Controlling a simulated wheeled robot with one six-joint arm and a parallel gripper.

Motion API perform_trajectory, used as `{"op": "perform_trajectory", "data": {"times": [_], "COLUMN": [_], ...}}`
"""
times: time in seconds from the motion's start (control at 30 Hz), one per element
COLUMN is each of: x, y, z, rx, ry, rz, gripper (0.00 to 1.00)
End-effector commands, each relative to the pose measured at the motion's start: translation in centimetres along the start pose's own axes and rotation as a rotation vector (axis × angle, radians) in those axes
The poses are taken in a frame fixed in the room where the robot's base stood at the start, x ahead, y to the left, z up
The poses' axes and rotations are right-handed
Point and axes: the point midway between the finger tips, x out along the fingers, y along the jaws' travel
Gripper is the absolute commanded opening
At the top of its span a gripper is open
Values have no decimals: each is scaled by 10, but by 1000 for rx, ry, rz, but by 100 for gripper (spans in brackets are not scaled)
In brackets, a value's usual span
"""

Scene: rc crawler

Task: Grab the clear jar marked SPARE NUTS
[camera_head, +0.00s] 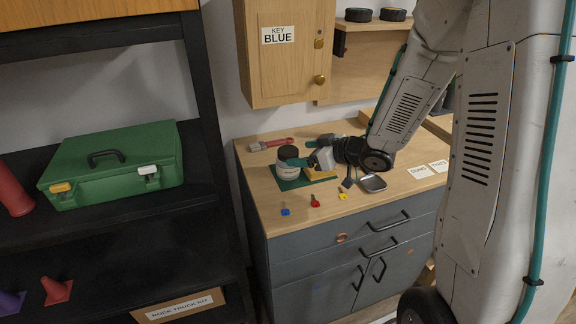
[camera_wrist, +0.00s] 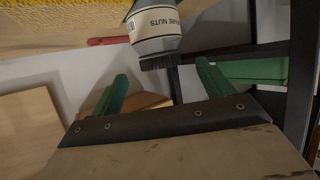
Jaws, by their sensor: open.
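The clear jar (camera_head: 287,166) with a dark lid stands on a green mat (camera_head: 290,184) on the wooden counter. In the wrist view the jar (camera_wrist: 154,22) appears upside down at the top, and its pale label reads SPARE NUTS. My gripper (camera_head: 307,154) is just to the right of the jar in the head view and partly overlaps it. In the wrist view its two green fingers (camera_wrist: 163,84) are spread wide with nothing between them. The jar is ahead of the fingertips, with its lid nearest the gap. I cannot tell whether a finger touches it.
A yellow block (camera_head: 318,175) sits close under my gripper. A red-handled tool (camera_head: 270,144) lies behind the jar. A grey device (camera_head: 372,183) and small red, blue and yellow pieces lie near the front. A wall cabinet (camera_head: 290,60) marked KEY BLUE hangs above.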

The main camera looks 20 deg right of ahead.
Motion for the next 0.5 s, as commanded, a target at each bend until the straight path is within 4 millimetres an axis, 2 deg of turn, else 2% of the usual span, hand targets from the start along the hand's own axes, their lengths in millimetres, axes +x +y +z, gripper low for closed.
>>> {"op": "perform_trajectory", "data": {"times": [0.17,0.5], "x": [14,50], "y": [-6,-2], "z": [2,3], "rx": [9,9], "ry": [23,22], "rz": [-36,-34], "gripper": [80,80]}}
